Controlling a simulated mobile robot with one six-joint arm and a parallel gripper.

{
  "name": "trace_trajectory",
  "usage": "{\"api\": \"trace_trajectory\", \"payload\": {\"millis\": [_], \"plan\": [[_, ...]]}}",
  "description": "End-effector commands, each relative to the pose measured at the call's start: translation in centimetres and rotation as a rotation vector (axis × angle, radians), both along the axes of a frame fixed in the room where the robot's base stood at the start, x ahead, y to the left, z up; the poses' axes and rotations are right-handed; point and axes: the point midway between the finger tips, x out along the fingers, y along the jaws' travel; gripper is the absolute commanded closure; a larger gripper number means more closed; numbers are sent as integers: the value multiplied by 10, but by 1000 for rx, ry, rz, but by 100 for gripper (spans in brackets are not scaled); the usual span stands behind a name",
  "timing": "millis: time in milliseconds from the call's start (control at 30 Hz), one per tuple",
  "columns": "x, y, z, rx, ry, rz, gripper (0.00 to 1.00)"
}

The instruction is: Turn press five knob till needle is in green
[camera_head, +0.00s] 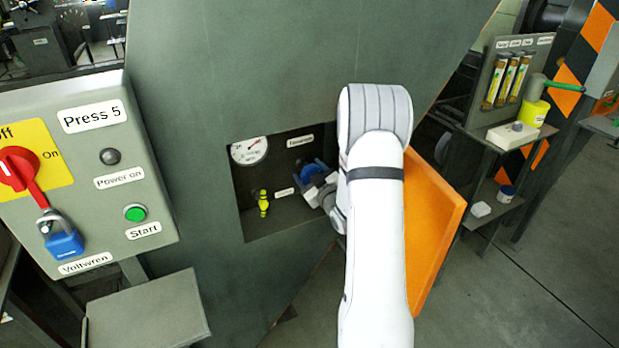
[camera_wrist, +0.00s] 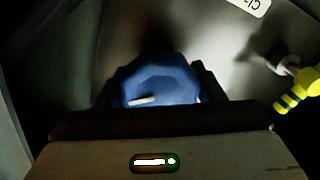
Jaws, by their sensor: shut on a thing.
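The blue knob (camera_wrist: 160,82) with a pale pointer mark sits between the two jaws of my gripper (camera_wrist: 155,90) in the wrist view; the jaws are shut on it. In the head view the knob (camera_head: 312,168) shows inside the recess of the dark green press, with my gripper (camera_head: 318,188) at it. The round white gauge (camera_head: 249,151) is at the upper left of the recess. Its needle and coloured zones are too small to read. The Press 5 panel (camera_head: 95,170) stands to the left.
A yellow valve-like part (camera_head: 263,203) is in the recess, left of my gripper; it also shows in the wrist view (camera_wrist: 298,90). An orange open door (camera_head: 432,230) hangs just right of my arm. A shelf with sample tubes (camera_head: 508,80) stands farther right.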

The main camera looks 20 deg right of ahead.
Motion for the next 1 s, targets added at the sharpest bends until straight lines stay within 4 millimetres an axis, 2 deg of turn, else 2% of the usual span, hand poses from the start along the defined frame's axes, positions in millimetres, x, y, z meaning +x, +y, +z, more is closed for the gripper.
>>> {"api": "trace_trajectory", "payload": {"millis": [100,600,1000], "plan": [[0,0,-5,87,0,1,61],[0,0,-3,487,16,1,61],[0,0,-1,642,22,1,61]]}}
